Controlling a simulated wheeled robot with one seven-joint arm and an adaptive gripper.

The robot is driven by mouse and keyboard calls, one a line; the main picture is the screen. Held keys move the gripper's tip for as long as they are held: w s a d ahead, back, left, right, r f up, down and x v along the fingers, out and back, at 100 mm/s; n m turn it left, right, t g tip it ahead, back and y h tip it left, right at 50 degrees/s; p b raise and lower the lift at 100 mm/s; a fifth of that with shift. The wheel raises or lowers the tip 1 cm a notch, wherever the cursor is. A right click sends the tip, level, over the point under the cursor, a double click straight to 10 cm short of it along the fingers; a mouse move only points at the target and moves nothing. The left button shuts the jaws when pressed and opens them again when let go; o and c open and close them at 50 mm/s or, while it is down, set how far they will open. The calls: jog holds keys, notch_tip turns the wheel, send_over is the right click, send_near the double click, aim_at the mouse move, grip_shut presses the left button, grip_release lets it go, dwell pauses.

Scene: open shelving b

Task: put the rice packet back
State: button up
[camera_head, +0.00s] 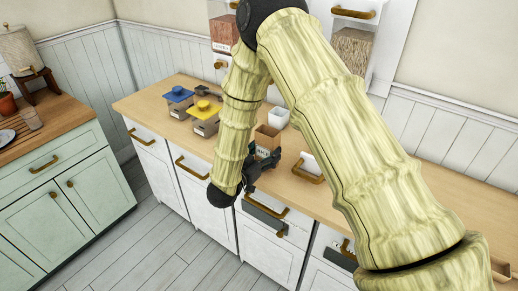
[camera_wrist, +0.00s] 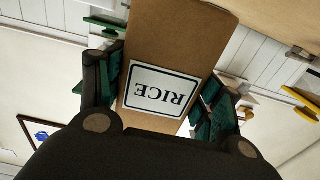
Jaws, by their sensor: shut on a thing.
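The rice packet (camera_wrist: 180,45) is a brown box with a white label reading RICE, upside down in the wrist view. The green finger pads of my gripper (camera_wrist: 163,95) press on it from both sides. In the head view the packet (camera_head: 267,139) shows beside my arm, over the wooden counter (camera_head: 290,188), with its label partly hidden by my gripper (camera_head: 262,165). I cannot tell whether its base touches the counter.
Boxes with a blue lid (camera_head: 178,95) and a yellow lid (camera_head: 204,109) stand left on the counter. A white container (camera_head: 279,117) is close behind the packet. Wall cubbies hold a red-brown packet (camera_head: 224,33) and a woven item (camera_head: 352,50). Drawer handles stick out in front.

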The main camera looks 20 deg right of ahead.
aim_at(259, 145)
jog(key=w, duration=0.3)
jog(key=w+p, duration=0.1)
jog(key=shift+w+a+f, duration=0.15)
jog(key=shift+a, duration=0.25)
jog(key=shift+w+f+p, duration=0.1)
jog(key=shift+f+p, duration=0.9)
jog(key=shift+f, duration=0.85)
jog(key=shift+f, duration=0.2)
jog(key=o, duration=1.2)
jog(key=shift+o, duration=0.2)
jog(key=shift+r, duration=0.1)
